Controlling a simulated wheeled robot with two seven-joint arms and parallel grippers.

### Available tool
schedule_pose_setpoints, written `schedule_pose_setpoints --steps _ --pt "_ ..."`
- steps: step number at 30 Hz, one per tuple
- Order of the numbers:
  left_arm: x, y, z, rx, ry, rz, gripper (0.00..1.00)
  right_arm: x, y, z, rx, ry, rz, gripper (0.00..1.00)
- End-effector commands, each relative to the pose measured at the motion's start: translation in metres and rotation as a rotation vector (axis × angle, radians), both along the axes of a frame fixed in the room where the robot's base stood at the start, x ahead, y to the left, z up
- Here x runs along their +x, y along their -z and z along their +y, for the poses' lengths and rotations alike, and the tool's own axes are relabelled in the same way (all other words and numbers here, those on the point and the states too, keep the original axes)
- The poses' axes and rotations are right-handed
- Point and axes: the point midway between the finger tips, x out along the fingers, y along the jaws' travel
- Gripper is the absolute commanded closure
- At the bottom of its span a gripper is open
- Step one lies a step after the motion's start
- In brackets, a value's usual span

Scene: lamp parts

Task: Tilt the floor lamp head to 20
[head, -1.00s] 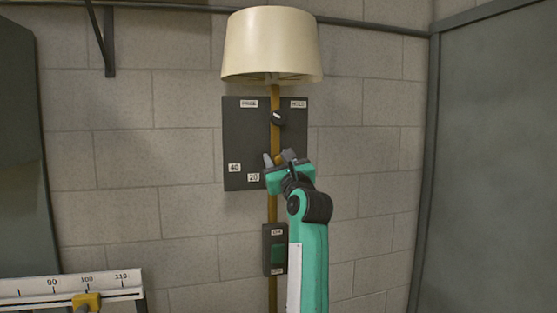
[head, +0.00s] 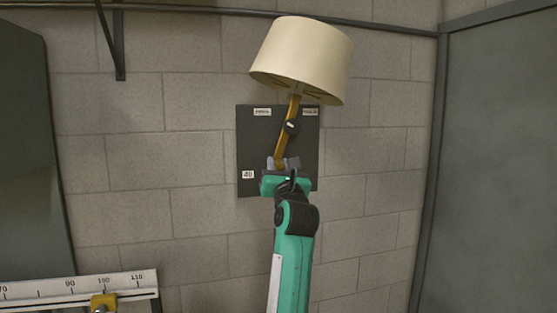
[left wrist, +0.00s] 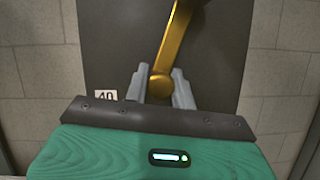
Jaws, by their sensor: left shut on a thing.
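A dark panel (head: 250,145) behind carries a 40 label (head: 248,174). The 20 label is hidden behind my gripper. My right gripper is not in view.
A block wall (head: 170,150) stands behind the lamp. A white ruler (head: 70,288) with a yellow slider (head: 103,303) is at lower left. A grey panel (head: 500,170) stands at the right. My arm covers the area below the dark panel.

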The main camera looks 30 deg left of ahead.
Motion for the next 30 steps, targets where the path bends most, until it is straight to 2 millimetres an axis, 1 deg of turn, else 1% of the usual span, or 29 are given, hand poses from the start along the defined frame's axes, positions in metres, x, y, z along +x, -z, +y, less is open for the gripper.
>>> schedule_pose_setpoints --steps 1,3,9,10,12,13,23,26,30 --pt "-0.003 -0.004 0.002 0.006 -0.005 -0.005 1.0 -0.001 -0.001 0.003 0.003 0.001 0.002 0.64" --pt "-0.003 -0.004 0.002 0.006 -0.006 -0.005 1.0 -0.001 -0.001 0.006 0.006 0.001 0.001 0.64" --pt "-0.003 -0.004 0.002 0.007 -0.006 -0.007 1.0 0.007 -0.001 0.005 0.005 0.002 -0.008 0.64" --pt "-0.003 -0.005 0.002 0.007 -0.006 -0.007 0.71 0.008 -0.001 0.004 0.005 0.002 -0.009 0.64" --pt "-0.003 -0.004 0.002 0.006 -0.005 -0.006 0.57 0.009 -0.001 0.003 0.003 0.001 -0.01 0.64" --pt "-0.003 -0.004 0.002 0.006 -0.005 -0.006 0.53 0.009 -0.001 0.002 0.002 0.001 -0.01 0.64" --pt "-0.003 0.0 -0.001 0.005 -0.003 -0.003 0.53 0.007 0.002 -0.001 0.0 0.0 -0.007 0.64" --pt "-0.009 0.006 -0.008 0.005 -0.001 -0.004 0.53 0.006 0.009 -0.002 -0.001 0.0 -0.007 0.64" --pt "-0.027 0.019 -0.025 0.004 -0.001 -0.005 0.53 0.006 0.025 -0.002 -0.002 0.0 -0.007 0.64"
